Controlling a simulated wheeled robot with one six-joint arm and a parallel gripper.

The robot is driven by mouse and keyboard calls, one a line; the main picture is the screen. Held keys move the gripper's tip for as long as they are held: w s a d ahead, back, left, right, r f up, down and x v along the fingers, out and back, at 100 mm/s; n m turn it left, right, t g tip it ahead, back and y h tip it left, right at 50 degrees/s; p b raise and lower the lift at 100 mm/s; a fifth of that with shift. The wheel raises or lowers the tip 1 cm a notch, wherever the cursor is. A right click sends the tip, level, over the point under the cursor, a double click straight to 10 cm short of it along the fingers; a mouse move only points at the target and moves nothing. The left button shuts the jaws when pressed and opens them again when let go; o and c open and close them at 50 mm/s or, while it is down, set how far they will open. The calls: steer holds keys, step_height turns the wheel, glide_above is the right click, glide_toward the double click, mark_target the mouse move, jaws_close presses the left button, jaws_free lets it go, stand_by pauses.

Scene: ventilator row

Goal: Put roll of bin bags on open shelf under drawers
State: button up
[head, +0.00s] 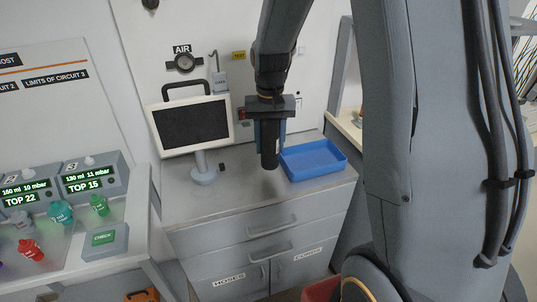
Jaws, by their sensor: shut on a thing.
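My gripper (270,132) is shut on a dark, upright cylinder, the roll of bin bags (269,157). The roll hangs above the grey cabinet top, just left of the blue tray. Its upper part is hidden between the fingers. The cabinet has wide drawers (250,233) with bar handles. Below them are two fronts labelled HOSES (229,281) and CORDS (303,254). I cannot make out an open shelf under the drawers; the cabinet's lowest part is cut off by the picture edge.
A blue tray (342,153) and a screen on a stand (191,127) are on the cabinet top. At left, a bench holds ventilator units (92,180), coloured parts and a CHECK box (104,242). An orange case (142,295) is low at left. A red container (322,291) is partly visible.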

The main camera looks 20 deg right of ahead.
mark_target(270, 156)
steer(key=shift+f+p, duration=0.5)
steer(key=shift+f, duration=1.65)
steer(key=shift+f, duration=0.15)
steer(key=o, duration=1.2)
